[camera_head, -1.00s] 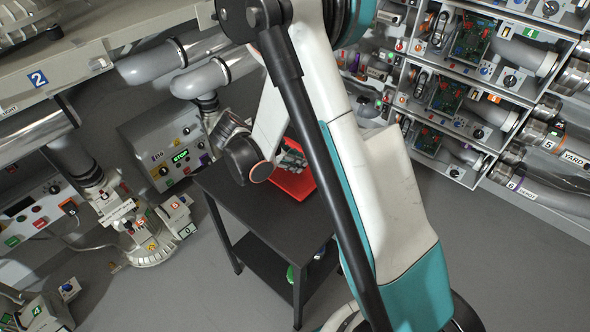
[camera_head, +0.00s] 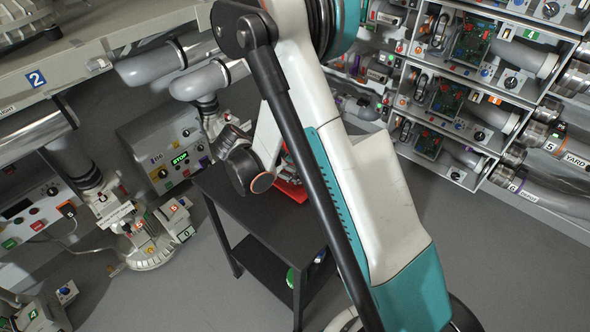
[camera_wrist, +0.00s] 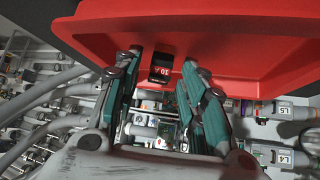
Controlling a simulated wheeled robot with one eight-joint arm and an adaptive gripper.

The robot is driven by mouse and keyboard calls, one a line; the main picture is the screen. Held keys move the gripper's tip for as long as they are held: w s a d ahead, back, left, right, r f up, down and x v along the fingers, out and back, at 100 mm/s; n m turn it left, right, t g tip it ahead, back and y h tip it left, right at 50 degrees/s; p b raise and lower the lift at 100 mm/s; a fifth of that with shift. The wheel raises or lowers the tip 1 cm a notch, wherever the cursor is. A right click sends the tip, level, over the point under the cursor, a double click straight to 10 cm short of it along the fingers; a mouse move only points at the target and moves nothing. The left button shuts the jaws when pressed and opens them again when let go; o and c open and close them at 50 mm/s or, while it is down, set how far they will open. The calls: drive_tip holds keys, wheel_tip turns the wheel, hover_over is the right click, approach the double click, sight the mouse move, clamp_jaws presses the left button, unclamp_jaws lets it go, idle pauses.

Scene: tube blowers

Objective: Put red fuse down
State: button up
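In the wrist view a small dark fuse (camera_wrist: 160,68) with a red "10 A" label sits at the red tray (camera_wrist: 235,45). My gripper (camera_wrist: 162,62) has a finger on each side of the fuse, with visible gaps between it and both fingertips, so it looks open. I cannot tell whether the fuse rests fully on the tray. In the head view a strip of the red tray (camera_head: 291,191) shows on the black table (camera_head: 243,205); my arm hides the fuse and most of my gripper.
A control box with a green display (camera_head: 178,158) stands left of the table. Shelves of tubes and circuit boards (camera_head: 455,95) fill the right back. A machine on the floor (camera_head: 150,245) stands at the left. The grey floor right of my arm is clear.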

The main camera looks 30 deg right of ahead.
drive_tip(key=p+v, duration=0.4)
drive_tip(key=v, duration=0.8)
drive_tip(key=s+d+r+n+t+y, duration=0.1)
drive_tip(key=s+r+n+t+y, duration=0.35)
drive_tip(key=r+n, duration=0.6)
drive_tip(key=s+a+r+n+t+y, duration=0.1)
drive_tip(key=s+r+n+y, duration=0.1)
drive_tip(key=s, duration=0.5)
drive_tip(key=s+r+n+t+y, duration=0.1)
drive_tip(key=s+r+n+y, duration=0.1)
drive_tip(key=s+r+n, duration=0.3)
drive_tip(key=shift+s+a+r+t, duration=0.35)
drive_tip(key=shift+s+a+r, duration=0.1)
drive_tip(key=shift+s, duration=0.5)
drive_tip(key=shift+n, duration=0.25)
drive_tip(key=shift+c, duration=0.6)
